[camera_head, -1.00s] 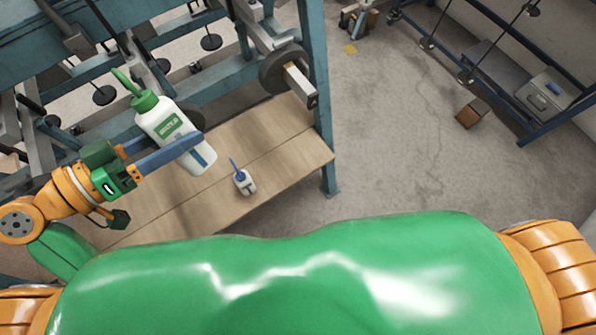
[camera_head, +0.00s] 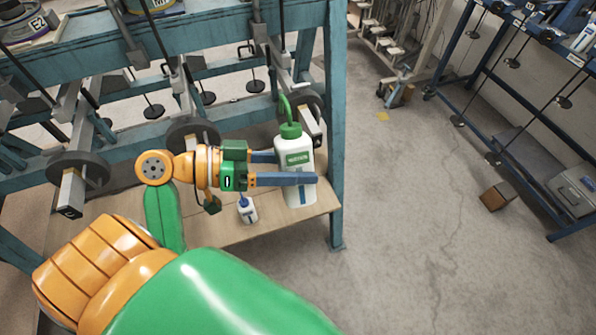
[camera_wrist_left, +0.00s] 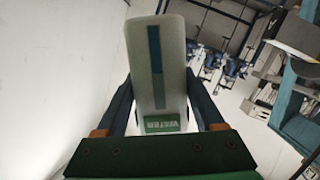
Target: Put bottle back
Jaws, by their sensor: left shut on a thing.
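A white bottle (camera_head: 293,155) with a green cap, a curved green spout and a green label is upright in the head view. My left gripper (camera_head: 285,170) is shut on its body, one blue finger on each side. The bottle appears in front of the wooden shelf; whether its base touches the shelf cannot be told. In the left wrist view the bottle (camera_wrist_left: 158,60) fills the space between the fingers, with a blue stripe on its side. A smaller white bottle (camera_head: 247,211) with a blue tip stands on the wooden shelf (camera_head: 270,224). My right gripper is out of view.
A blue steel frame (camera_head: 337,130) with levers and round weights (camera_head: 78,170) stands behind and left of the bottle. A brown box (camera_head: 496,196) and a grey case (camera_head: 575,190) lie at far right.

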